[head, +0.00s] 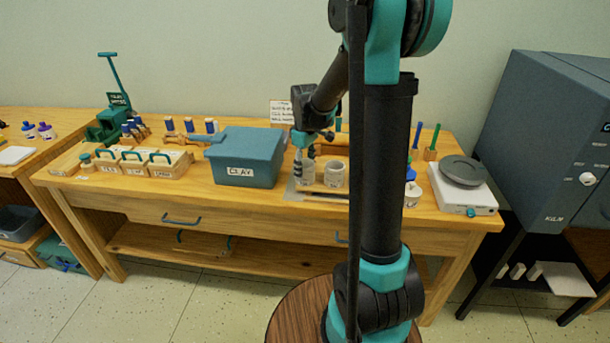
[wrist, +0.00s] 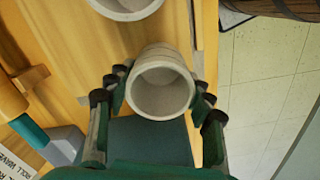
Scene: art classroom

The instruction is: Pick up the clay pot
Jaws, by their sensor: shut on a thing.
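A pale grey clay pot (wrist: 161,60) sits between the fingers of my gripper (wrist: 158,112) in the wrist view, with its round mouth facing the camera. The fingers are closed against its sides. In the head view my gripper (head: 304,153) is over the workbench, at a small group of pale pots. The held pot (head: 307,171) appears to be the left one, partly covered by the fingers. A second pale pot (head: 335,174) stands just to its right. That neighbour seems to show at the top edge of the wrist view (wrist: 125,8). I cannot tell whether the held pot is clear of the surface.
A blue-grey bin marked CLAY (head: 247,157) stands left of the pots. Small wooden boxes (head: 140,163) are farther left. A white scale (head: 463,190) and a kiln (head: 545,140) are to the right. My arm hides part of the bench.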

